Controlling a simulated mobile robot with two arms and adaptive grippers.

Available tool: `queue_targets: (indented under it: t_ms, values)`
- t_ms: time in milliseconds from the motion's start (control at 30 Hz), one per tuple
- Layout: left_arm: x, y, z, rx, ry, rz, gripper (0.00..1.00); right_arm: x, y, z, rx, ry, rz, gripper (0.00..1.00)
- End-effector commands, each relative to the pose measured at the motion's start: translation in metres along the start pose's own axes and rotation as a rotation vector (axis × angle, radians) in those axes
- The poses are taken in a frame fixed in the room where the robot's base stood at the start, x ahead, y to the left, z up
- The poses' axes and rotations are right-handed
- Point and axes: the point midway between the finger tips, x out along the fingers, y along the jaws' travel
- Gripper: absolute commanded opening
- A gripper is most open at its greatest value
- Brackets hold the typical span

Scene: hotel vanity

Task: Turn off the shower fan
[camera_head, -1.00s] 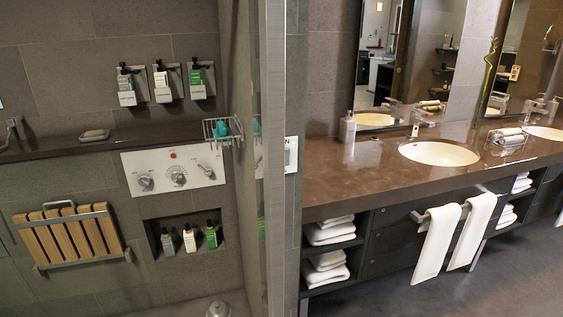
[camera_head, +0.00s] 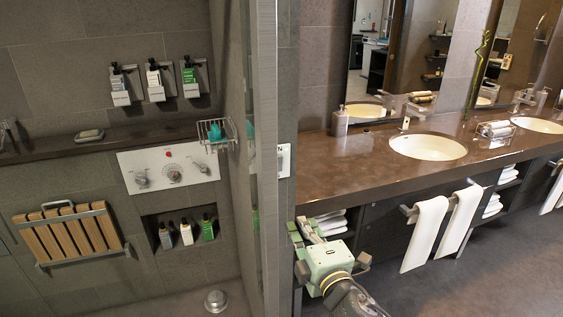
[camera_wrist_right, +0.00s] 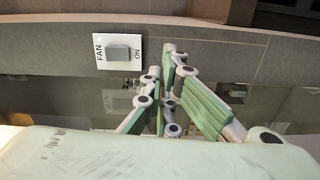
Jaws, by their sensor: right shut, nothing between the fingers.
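The fan switch (camera_head: 284,160) is a white plate on the narrow wall end between the shower and the vanity. In the right wrist view the fan switch (camera_wrist_right: 117,49) shows a grey rocker, with "FAN" at its left and "ON" at its lower right. My right gripper (camera_head: 297,228) is below the switch in the head view, in front of the vanity's left end. In the right wrist view the right gripper (camera_wrist_right: 172,50) is shut and empty, its tips right of the switch plate and not clearly touching anything. My left gripper is not in view.
A glass shower partition (camera_head: 265,120) stands left of the switch. The shower control panel (camera_head: 168,171) and wire basket (camera_head: 215,134) are beyond it. The brown vanity counter (camera_head: 345,170) juts out right of the switch. Open floor (camera_head: 430,290) lies at lower right.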

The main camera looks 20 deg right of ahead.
Motion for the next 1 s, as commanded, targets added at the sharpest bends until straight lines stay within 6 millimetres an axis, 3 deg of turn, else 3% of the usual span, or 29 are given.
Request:
queue_targets:
  t_ms: [33,100,200,667,1000]
  values:
    - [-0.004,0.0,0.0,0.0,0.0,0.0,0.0,-0.006,0.029,-0.007,-0.026,0.014,0.047,0.0]
    - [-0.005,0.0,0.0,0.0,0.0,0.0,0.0,-0.013,0.053,-0.013,-0.048,0.023,0.091,0.0]
    - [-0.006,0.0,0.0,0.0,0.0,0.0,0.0,-0.018,0.069,-0.017,-0.066,0.028,0.123,0.0]
    - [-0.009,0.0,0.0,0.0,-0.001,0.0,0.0,-0.012,0.074,-0.018,-0.067,0.028,0.129,0.0]
    - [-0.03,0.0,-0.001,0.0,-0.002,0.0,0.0,0.048,0.085,-0.02,-0.066,0.027,0.129,0.0]
